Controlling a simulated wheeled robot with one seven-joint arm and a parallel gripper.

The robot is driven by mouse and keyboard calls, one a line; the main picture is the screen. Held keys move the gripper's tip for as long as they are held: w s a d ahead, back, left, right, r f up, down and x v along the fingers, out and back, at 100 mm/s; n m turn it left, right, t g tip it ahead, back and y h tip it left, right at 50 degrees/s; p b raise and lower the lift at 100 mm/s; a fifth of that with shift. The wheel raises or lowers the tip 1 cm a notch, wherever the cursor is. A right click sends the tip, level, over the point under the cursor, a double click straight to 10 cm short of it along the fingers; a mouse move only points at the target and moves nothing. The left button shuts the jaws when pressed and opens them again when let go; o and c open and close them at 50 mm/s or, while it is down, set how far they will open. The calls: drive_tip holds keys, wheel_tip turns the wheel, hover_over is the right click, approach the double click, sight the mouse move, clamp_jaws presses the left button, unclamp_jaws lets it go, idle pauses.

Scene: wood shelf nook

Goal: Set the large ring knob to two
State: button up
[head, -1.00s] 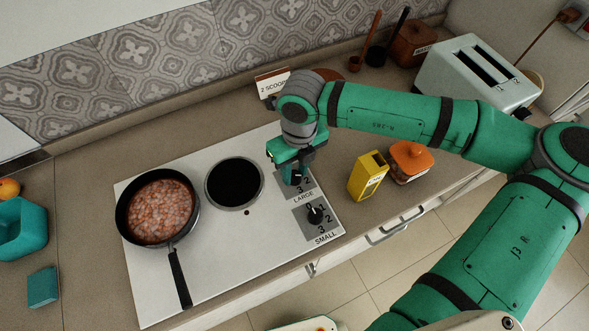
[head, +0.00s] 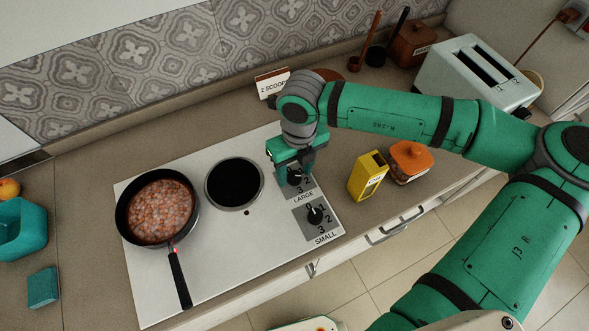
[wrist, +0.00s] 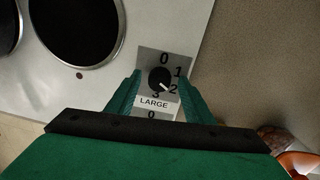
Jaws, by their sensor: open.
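The large ring knob (wrist: 160,79) is black with a white pointer mark, on a grey plate marked 0, 1, 2, 3 and LARGE. In the wrist view its mark points at the 2. My gripper (wrist: 159,74) is open, with one green finger on each side of the knob and gaps between. In the head view my gripper (head: 293,170) is over the LARGE plate and partly covers the knob (head: 295,178). A black pan (head: 158,208) of reddish chunks sits on the left of the white hob (head: 225,270), hiding the ring under it.
The small ring knob (head: 315,214) is just in front of the large one. The right ring (head: 234,184) is bare. A yellow box (head: 367,176) and an orange-lidded jar (head: 409,162) stand right of the hob. A toaster (head: 478,75) is farther back.

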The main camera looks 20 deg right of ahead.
sight(297, 174)
drive_tip(key=shift+r, duration=0.1)
wheel_tip(297, 174, up, 11)
drive_tip(key=shift+d+f, duration=0.2)
drive_tip(key=shift+d, duration=0.1)
idle(0.6)
